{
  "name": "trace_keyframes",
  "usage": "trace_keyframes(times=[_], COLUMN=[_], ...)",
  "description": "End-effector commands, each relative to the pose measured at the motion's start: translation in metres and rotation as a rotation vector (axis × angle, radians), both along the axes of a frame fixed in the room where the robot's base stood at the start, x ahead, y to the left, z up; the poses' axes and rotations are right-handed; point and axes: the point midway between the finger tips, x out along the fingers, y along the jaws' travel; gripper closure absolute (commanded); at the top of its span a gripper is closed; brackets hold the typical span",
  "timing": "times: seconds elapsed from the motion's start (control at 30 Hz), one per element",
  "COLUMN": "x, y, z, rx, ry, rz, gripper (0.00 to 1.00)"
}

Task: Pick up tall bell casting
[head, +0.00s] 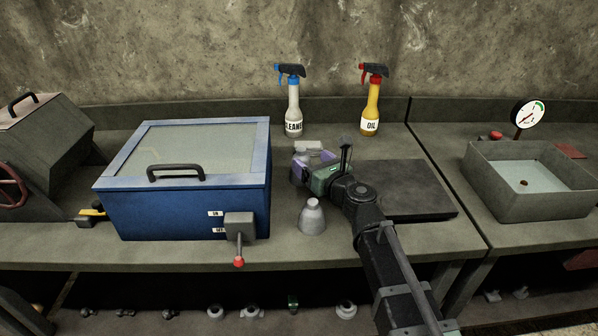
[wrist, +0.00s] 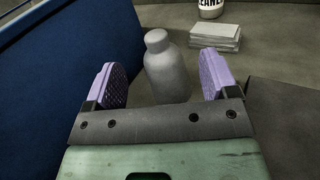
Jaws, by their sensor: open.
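The tall bell casting (head: 312,217) is a plain grey bell-shaped piece with a narrow neck and rounded top. In the wrist view the casting (wrist: 168,72) shows between the two purple fingers, with space on both sides. My gripper (head: 313,161) is open and empty, and in the head view it appears above and behind the casting. The gripper's purple pads also show in the wrist view (wrist: 160,82). Its crossbar borders the casting's base there. How far apart they are in depth is unclear.
A blue cabinet (head: 190,205) with a glass lid and a red-tipped lever stands close on the left. A dark flat slab (head: 415,195) lies to the right. A pale stack (wrist: 215,36), a cleaner bottle (head: 293,110) and an oil bottle (head: 371,108) are behind.

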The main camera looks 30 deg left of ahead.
Motion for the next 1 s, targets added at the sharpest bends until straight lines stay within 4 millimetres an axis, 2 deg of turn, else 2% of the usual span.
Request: trace_keyframes(times=[0.13,0.3,0.4,0.6,1.0], x=[0.003,0.020,0.025,0.024,0.024], y=[0.006,0.034,0.045,0.045,0.045], z=[0.000,0.002,0.001,0.001,0.001], rx=[0.000,-0.001,-0.001,-0.001,-0.001], ry=[-0.001,-0.002,-0.003,-0.003,-0.003], rz=[0.000,0.001,0.000,0.000,0.000], gripper=[0.20,0.20,0.20,0.20,0.81])
